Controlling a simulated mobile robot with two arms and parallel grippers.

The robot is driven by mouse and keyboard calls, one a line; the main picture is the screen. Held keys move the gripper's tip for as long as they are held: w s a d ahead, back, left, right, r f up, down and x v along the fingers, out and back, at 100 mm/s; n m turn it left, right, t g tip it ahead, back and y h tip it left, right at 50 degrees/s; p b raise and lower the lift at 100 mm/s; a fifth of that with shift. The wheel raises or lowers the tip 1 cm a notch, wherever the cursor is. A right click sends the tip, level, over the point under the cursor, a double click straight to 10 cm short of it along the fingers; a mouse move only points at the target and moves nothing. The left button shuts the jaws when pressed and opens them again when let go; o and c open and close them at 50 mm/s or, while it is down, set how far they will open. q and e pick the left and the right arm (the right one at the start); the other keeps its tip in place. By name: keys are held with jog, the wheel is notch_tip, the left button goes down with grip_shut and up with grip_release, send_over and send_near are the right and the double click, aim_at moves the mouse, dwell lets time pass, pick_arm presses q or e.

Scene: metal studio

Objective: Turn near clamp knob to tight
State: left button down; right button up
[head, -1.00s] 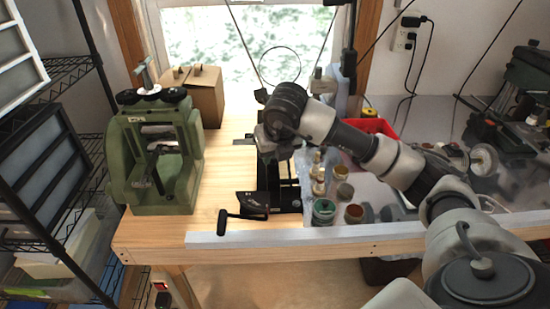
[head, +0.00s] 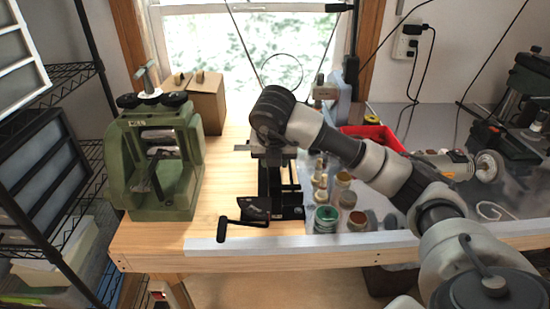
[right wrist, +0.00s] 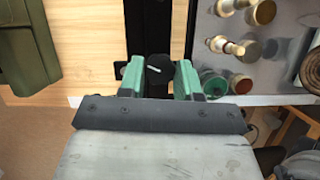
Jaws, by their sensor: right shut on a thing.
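The black clamp fixture (head: 287,206) stands on the wooden bench, with a dark rail running back from it. In the right wrist view a dark rounded knob (right wrist: 158,72) with a white mark sits between the green fingertips of my right gripper (right wrist: 160,80). The gripper is shut on this knob. The white mark lies nearly crosswise, slightly tilted. In the head view my right wrist comes down over the back of the fixture and hides the knob and fingertips. My left gripper is in neither view.
A green rolling mill (head: 158,165) stands left on the bench. Small jars, one teal (head: 326,218), stand close right of the fixture. A black crank handle (head: 222,229) sticks out at the front left. A red bin (head: 375,133) lies behind my arm. Bare wood lies between mill and fixture.

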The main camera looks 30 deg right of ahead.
jog(key=shift+r, duration=0.1)
jog(key=o, duration=0.9)
jog(key=shift+s+a+r, duration=0.1)
jog(key=shift+r, duration=0.3)
jog(key=p+v, duration=0.1)
jog(key=v, duration=0.9)
jog(key=shift+p, duration=0.35)
jog(key=shift+f, duration=0.1)
